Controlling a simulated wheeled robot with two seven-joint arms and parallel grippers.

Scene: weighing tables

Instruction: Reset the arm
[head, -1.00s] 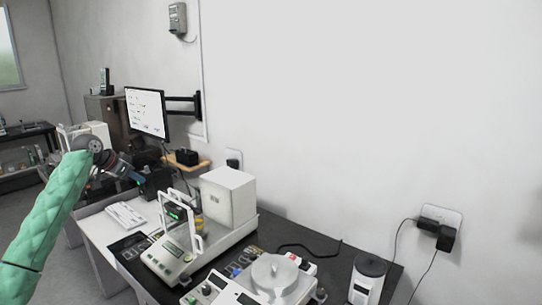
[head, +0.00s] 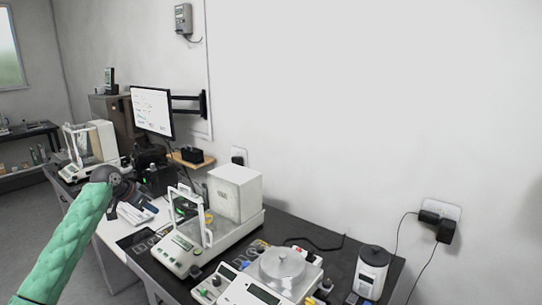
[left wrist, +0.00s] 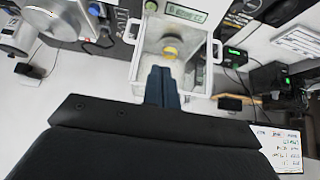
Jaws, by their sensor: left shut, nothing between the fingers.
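My left arm, in a green padded sleeve, comes in from the lower left in the head view. Its left gripper (head: 148,205) is in front of the wall-side bench, above the white part of the worktop. In the left wrist view the two dark blue fingers (left wrist: 161,88) are together, with nothing between them. My right gripper is in neither view.
The white balance (head: 182,252) and a second scale with a round pan (head: 282,263) stand on the dark bench. A monitor (head: 152,110) hangs on a wall arm behind. Another glass balance (head: 75,148) stands further left. Open floor lies at the left.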

